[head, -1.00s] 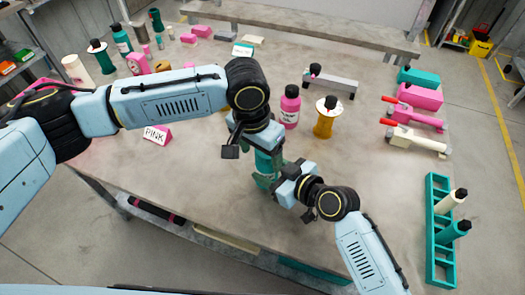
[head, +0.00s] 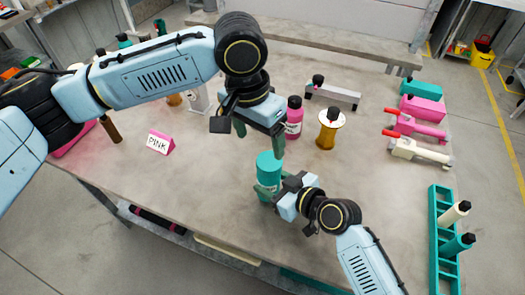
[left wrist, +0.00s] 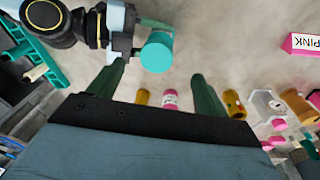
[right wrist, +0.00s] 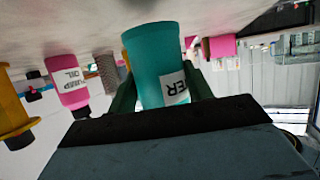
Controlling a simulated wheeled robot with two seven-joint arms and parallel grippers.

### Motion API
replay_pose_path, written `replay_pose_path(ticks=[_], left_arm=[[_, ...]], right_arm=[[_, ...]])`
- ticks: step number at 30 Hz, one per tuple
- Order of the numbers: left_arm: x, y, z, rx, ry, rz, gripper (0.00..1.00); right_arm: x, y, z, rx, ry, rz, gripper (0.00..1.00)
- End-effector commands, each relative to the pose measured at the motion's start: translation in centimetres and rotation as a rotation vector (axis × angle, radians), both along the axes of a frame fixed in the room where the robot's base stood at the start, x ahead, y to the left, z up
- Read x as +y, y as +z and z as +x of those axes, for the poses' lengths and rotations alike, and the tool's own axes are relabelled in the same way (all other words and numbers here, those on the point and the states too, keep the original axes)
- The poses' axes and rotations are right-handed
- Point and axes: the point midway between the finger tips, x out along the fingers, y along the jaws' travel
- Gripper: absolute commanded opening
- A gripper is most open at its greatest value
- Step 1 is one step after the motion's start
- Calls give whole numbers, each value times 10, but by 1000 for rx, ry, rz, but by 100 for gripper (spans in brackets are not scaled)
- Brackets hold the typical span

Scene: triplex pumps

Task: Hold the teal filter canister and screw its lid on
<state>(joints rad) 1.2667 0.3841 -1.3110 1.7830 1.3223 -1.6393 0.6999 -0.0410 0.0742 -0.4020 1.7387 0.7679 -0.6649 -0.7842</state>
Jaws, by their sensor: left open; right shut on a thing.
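The teal filter canister (head: 269,171) stands upright near the table's front edge, with a plain round teal top. It also shows in the left wrist view (left wrist: 156,52). I cannot make out a seam between lid and body. My right gripper (head: 277,189) is shut on the canister from the side. In the right wrist view the canister (right wrist: 150,58) is between its fingers, with a white label ending in "ER". My left gripper (head: 259,141) is open and empty, above the canister and apart from it.
A pink bottle (head: 293,118) and an amber bottle (head: 328,128) stand behind the canister. A pink sign reading PINK (head: 160,142) is at left. A teal rack (head: 433,235) with bottles is at right, near pink and white red-handled tools (head: 420,150). The table between is clear.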

Motion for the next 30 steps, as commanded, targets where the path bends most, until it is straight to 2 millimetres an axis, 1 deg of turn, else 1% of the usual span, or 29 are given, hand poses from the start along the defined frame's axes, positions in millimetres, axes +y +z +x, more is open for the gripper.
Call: replay_pose_path(ticks=[1, 3, 6, 9, 16, 17, 21, 22, 23, 30], left_arm=[[1, 9, 0, -2, 0, 0, 78], [3, 17, 0, 0, 1, 1, 78], [4, 25, 0, 0, 1, 2, 78], [5, 29, -1, 1, 1, 3, 78], [5, 29, -1, 1, 2, 3, 78], [5, 29, -1, 1, 2, 3, 78], [5, 29, -1, 1, 2, 3, 78], [5, 28, -1, 1, 2, 3, 78], [5, 28, -1, 1, 2, 3, 78], [5, 28, -1, 1, 2, 3, 78]], right_arm=[[0, 1, 1, -3, -1, 1, 0], [0, 1, 1, -3, -1, 1, 0], [0, 1, 1, -3, -1, 1, 0], [0, 2, 1, -3, -1, 1, 0], [0, 2, 1, -4, -1, 2, 0], [0, 2, 1, -4, -1, 2, 52], [0, 1, 1, -3, -1, 1, 70], [0, 1, 1, -3, -1, 1, 74], [0, 1, 1, -3, -1, 1, 76], [0, 1, 0, -2, -1, 1, 76]])
